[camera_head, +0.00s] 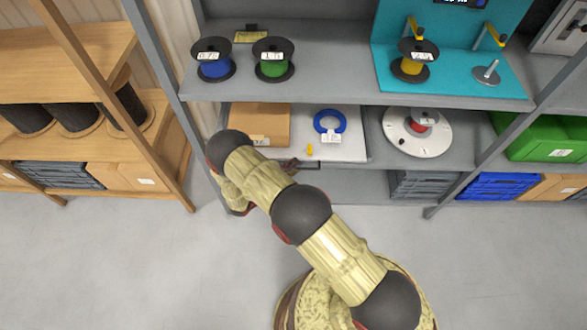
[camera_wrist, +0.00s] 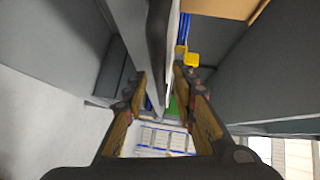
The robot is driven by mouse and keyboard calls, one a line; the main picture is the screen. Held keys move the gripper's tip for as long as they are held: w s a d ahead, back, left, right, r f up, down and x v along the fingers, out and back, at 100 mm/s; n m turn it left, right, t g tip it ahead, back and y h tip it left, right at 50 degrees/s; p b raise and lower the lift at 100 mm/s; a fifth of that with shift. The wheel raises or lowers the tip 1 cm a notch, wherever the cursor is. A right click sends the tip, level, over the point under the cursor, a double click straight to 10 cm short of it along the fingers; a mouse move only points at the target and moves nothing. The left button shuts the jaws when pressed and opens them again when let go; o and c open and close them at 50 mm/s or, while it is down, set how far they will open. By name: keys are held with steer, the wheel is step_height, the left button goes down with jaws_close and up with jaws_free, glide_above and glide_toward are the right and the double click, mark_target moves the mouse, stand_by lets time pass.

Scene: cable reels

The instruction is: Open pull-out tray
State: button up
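The pull-out tray (camera_head: 352,152) is a light grey board on the middle shelf level, with a dark handle (camera_head: 311,166) along its front edge. A cardboard box, a blue coil and a small yellow piece rest on it. My gripper (camera_head: 290,165) is at the front edge near the left part of the handle, partly hidden by my arm. In the wrist view my gripper (camera_wrist: 160,85) has its fingers apart. The tray's pale edge (camera_wrist: 173,50) and a dark bar, likely the handle (camera_wrist: 158,35), run between them. Contact cannot be told.
A reel on a white round turntable (camera_head: 417,135) stands right of the tray. Blue (camera_head: 214,65), green (camera_head: 273,63) and yellow (camera_head: 412,65) reels stand on the shelf above. A grey shelf post (camera_head: 160,60) rises at left. The floor (camera_head: 130,260) in front is clear.

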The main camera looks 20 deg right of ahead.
steer(key=shift+c, duration=0.3)
jaws_close()
stand_by(0.6)
